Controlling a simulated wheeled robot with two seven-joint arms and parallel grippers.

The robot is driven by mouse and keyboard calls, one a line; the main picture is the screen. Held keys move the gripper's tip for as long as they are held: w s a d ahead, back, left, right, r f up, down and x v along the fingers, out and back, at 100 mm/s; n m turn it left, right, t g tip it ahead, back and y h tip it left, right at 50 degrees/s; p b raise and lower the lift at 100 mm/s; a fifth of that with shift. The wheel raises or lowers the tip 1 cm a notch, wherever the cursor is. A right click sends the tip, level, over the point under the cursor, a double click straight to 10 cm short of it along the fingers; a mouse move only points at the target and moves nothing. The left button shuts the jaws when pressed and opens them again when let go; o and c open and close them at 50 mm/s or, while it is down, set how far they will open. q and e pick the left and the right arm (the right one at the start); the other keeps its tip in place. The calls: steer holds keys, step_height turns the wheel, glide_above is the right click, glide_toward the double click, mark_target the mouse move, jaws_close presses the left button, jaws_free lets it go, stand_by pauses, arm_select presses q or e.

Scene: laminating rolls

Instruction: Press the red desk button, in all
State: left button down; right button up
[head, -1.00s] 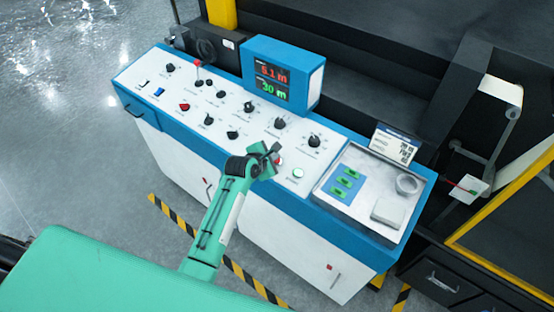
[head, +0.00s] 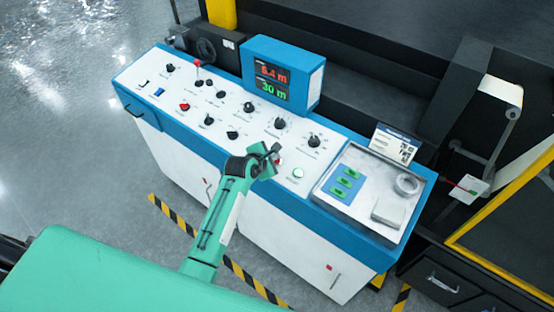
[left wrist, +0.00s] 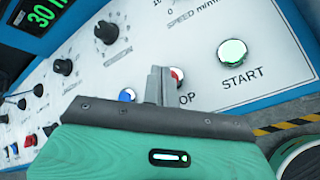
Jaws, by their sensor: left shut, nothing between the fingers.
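The red desk button (left wrist: 178,74) sits on the white sloping panel by a label ending in "OP", left of the START label. My left gripper (left wrist: 160,85) is shut and empty in front of it, and its fingers hide part of the button. In the head view my left gripper (head: 272,153) is over the front of the blue and white control desk (head: 265,215), with a bit of the red button (head: 279,161) showing beside its fingertips. I cannot tell whether the fingers touch the button. My right gripper is not in view.
A lit green START button (head: 298,173) is just right of the red one. Several black knobs and another red control (head: 184,106) are to the left. A display (head: 272,80) reads about 6.4 m in red and 30 m in green. A tray (head: 345,205) is at the right.

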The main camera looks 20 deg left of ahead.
arm_select(q)
steer(key=shift+f, duration=0.35)
steer(key=shift+w+d+f, duration=0.1)
steer(key=shift+f, duration=0.3)
stand_by(0.5)
stand_by(0.3)
steer(key=shift+r+p, duration=0.8)
steer(key=shift+p, duration=0.3)
